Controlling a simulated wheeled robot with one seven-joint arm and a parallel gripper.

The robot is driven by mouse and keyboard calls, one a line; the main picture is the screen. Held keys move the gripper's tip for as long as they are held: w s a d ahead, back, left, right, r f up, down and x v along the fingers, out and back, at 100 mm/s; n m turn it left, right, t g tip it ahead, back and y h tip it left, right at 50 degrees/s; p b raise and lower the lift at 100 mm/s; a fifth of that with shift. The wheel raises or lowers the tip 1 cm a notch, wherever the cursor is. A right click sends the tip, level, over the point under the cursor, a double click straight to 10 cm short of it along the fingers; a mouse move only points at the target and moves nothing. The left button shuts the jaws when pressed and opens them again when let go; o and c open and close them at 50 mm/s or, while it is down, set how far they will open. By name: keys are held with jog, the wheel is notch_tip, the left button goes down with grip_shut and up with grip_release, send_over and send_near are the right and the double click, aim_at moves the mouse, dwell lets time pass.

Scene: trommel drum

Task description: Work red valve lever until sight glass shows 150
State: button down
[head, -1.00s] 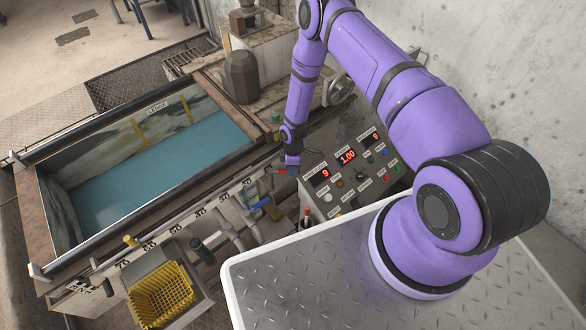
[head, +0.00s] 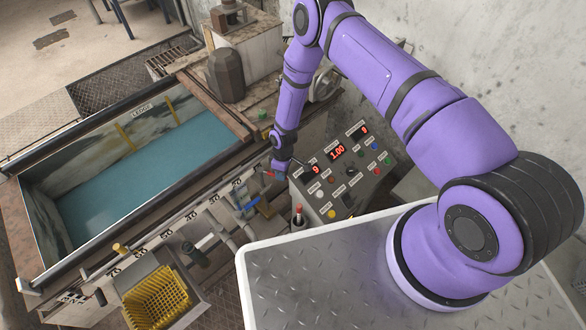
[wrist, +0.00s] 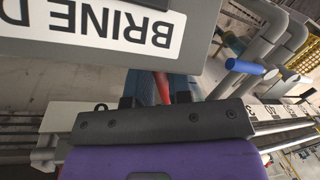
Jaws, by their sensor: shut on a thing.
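The red valve lever (head: 267,172) shows as a small red tip at the end of my arm, between the tank's front wall and the control panel. My gripper (head: 279,167) is at the lever and hides most of it. In the wrist view, a red bar (wrist: 162,87) stands between the dark fingers of my gripper (wrist: 158,92), which are shut on it. A label reading "BRINE D…" (wrist: 110,25) appears upside down and cut off. I cannot make out a sight glass or its reading.
A blue-handled valve (head: 246,204) sits close by on the pipes; its handle (wrist: 243,67) also shows in the wrist view. The control panel (head: 345,178) has red displays. The tank (head: 148,165) holds blue-green liquid. A yellow basket (head: 157,297) stands in front.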

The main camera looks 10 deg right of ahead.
jog(key=shift+s+a+m, duration=0.4)
jog(key=shift+s+m, duration=0.05)
jog(key=shift+m, duration=0.3)
jog(key=shift+s+a+m, duration=0.35)
jog(key=shift+s+m, duration=0.1)
jog(key=shift+m, duration=0.3)
jog(key=c, duration=1.1)
grip_release()
jog(key=shift+o, duration=0.2)
notch_tip(320, 180, up, 11)
jog(key=w+d, duration=0.1)
jog(key=shift+w+d+f, duration=0.15)
jog(key=shift+d+f, duration=0.05)
jog(key=shift+d, duration=0.05)
jog(key=shift+c, duration=0.2)
